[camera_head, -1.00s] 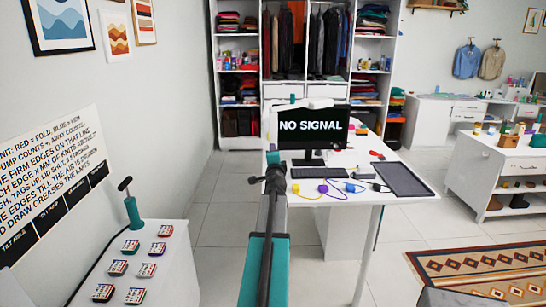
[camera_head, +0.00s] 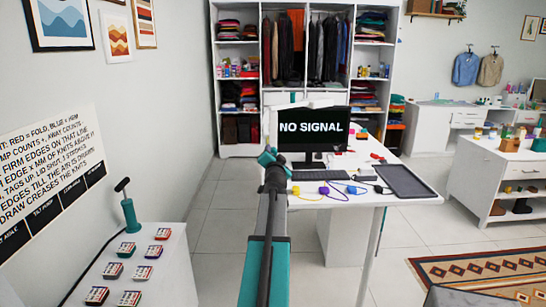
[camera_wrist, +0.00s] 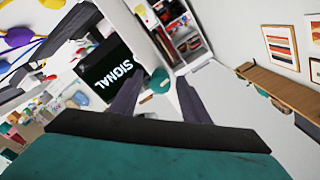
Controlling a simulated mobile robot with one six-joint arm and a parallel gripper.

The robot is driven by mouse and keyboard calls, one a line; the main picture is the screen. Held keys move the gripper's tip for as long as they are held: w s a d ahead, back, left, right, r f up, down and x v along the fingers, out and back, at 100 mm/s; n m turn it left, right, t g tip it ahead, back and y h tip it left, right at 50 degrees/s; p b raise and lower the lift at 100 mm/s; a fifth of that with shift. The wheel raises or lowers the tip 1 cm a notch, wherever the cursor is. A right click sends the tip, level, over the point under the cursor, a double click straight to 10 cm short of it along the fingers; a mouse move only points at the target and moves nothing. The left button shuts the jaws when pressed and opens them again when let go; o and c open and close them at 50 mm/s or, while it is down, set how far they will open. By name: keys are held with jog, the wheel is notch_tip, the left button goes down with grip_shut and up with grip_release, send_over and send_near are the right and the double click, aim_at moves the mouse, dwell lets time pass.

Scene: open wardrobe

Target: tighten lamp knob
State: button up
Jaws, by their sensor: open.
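My gripper (camera_wrist: 160,103) is open in the wrist view, its two dark fingers spread apart. A small teal rounded piece (camera_wrist: 160,79) on a white part shows between and beyond the fingertips. It may be the lamp knob, but I cannot tell for sure, nor whether the fingers touch it. In the head view a white shape (camera_head: 320,103) shows just above the monitor, with a small teal bit (camera_head: 296,97) to its left. Most of it is hidden behind the monitor (camera_head: 313,130). In the head view my arm's end is seen from behind, so the fingers are unclear.
The white desk (camera_head: 335,215) holds a keyboard (camera_head: 317,190), a dark tray (camera_head: 404,182) and coloured cables. A wardrobe (camera_head: 250,55) stands behind. A low white cabinet (camera_head: 140,270) with small boxes and a teal pump (camera_head: 130,212) is at the left. Floor lies open between them.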

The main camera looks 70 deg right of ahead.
jog(key=shift+f+n+b, duration=0.1)
jog(key=shift+n+b, duration=0.95)
jog(key=shift+n, duration=0.05)
jog(key=shift+n+b, duration=0.6)
jog(key=shift+b, duration=0.15)
grip_shut()
jog(key=shift+r+m+p, duration=0.15)
jog(key=shift+m+p, duration=0.7)
jog(key=shift+m, duration=0.15)
jog(key=shift+r+m+p, duration=0.1)
jog(key=shift+m+p, duration=0.7)
jog(key=shift+m, duration=0.2)
jog(key=shift+m+p, duration=1.35)
jog(key=shift+m, duration=0.85)
jog(key=shift+m+p, duration=1.1)
jog(key=shift+m, duration=1.1)
jog(key=shift+f+m+p, duration=0.15)
jog(key=shift+m+p, duration=0.55)
jog(key=shift+m, duration=1.5)
